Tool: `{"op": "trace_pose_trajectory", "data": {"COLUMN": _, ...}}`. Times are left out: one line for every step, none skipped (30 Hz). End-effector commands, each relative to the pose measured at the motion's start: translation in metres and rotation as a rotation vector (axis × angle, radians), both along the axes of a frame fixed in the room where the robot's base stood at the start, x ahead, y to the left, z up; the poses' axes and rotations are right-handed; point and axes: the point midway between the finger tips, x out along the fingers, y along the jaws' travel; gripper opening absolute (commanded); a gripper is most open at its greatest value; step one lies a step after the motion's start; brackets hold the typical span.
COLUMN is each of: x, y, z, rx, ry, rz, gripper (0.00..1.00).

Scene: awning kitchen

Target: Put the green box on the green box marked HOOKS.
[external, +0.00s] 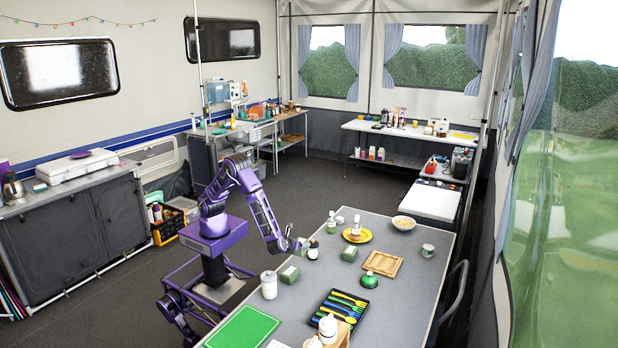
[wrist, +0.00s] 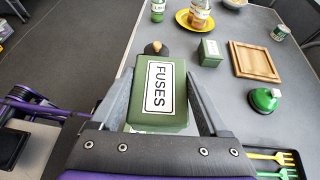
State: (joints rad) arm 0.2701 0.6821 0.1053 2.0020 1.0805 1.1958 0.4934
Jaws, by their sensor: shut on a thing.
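My gripper (wrist: 160,90) is shut on a green box with a white label reading FUSES (wrist: 158,92), one finger on each side of it. In the external view my gripper (external: 293,243) is over the left edge of the grey table, with the held box (external: 303,243) at its tip. A second green box (external: 289,274) is on the table, nearer the camera than my gripper. A third green box (external: 349,254), also in the wrist view (wrist: 210,52), stands by the yellow plate. No HOOKS marking is readable on either.
A white jar (external: 268,284), a yellow plate (external: 366,236), a green-domed item (external: 381,263), a wooden tray (external: 400,264) and a black cutlery tray (external: 325,318) also occupy the table (external: 407,310).

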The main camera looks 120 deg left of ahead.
Motion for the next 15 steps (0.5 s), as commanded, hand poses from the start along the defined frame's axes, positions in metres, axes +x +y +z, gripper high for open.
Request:
{"op": "trace_pose_trajectory", "data": {"x": -0.009, "y": -0.004, "z": 0.005, "rx": -0.004, "ry": 0.003, "rz": -0.023, "gripper": 0.16}}
{"op": "trace_pose_trajectory", "data": {"x": -0.013, "y": -0.006, "z": 0.006, "rx": -0.005, "ry": 0.003, "rz": -0.034, "gripper": 0.16}}
{"op": "trace_pose_trajectory", "data": {"x": -0.018, "y": -0.008, "z": 0.007, "rx": -0.007, "ry": 0.003, "rz": -0.047, "gripper": 0.16}}
{"op": "trace_pose_trajectory", "data": {"x": -0.021, "y": -0.009, "z": 0.008, "rx": -0.008, "ry": 0.004, "rz": -0.055, "gripper": 0.16}}
{"op": "trace_pose_trajectory", "data": {"x": -0.024, "y": -0.01, "z": 0.008, "rx": -0.01, "ry": 0.004, "rz": -0.061, "gripper": 0.16}}
{"op": "trace_pose_trajectory", "data": {"x": -0.026, "y": -0.011, "z": 0.007, "rx": -0.012, "ry": 0.004, "rz": -0.067, "gripper": 0.16}}
{"op": "trace_pose_trajectory", "data": {"x": -0.028, "y": -0.012, "z": 0.006, "rx": -0.013, "ry": 0.005, "rz": -0.07, "gripper": 0.16}}
{"op": "trace_pose_trajectory", "data": {"x": -0.029, "y": -0.012, "z": 0.003, "rx": -0.013, "ry": 0.006, "rz": -0.074, "gripper": 0.16}}
{"op": "trace_pose_trajectory", "data": {"x": -0.03, "y": -0.012, "z": -0.003, "rx": -0.013, "ry": 0.007, "rz": -0.077, "gripper": 0.16}}
{"op": "trace_pose_trajectory", "data": {"x": -0.03, "y": -0.012, "z": -0.008, "rx": -0.012, "ry": 0.008, "rz": -0.077, "gripper": 0.16}}
{"op": "trace_pose_trajectory", "data": {"x": -0.03, "y": -0.012, "z": -0.014, "rx": -0.012, "ry": 0.009, "rz": -0.078, "gripper": 0.16}}
{"op": "trace_pose_trajectory", "data": {"x": -0.031, "y": -0.012, "z": -0.023, "rx": -0.013, "ry": 0.01, "rz": -0.078, "gripper": 0.16}}
{"op": "trace_pose_trajectory", "data": {"x": -0.031, "y": -0.012, "z": -0.029, "rx": -0.013, "ry": 0.009, "rz": -0.078, "gripper": 0.16}}
{"op": "trace_pose_trajectory", "data": {"x": -0.031, "y": -0.012, "z": -0.035, "rx": -0.014, "ry": 0.01, "rz": -0.077, "gripper": 0.16}}
{"op": "trace_pose_trajectory", "data": {"x": -0.031, "y": -0.012, "z": -0.041, "rx": -0.013, "ry": 0.009, "rz": -0.077, "gripper": 0.16}}
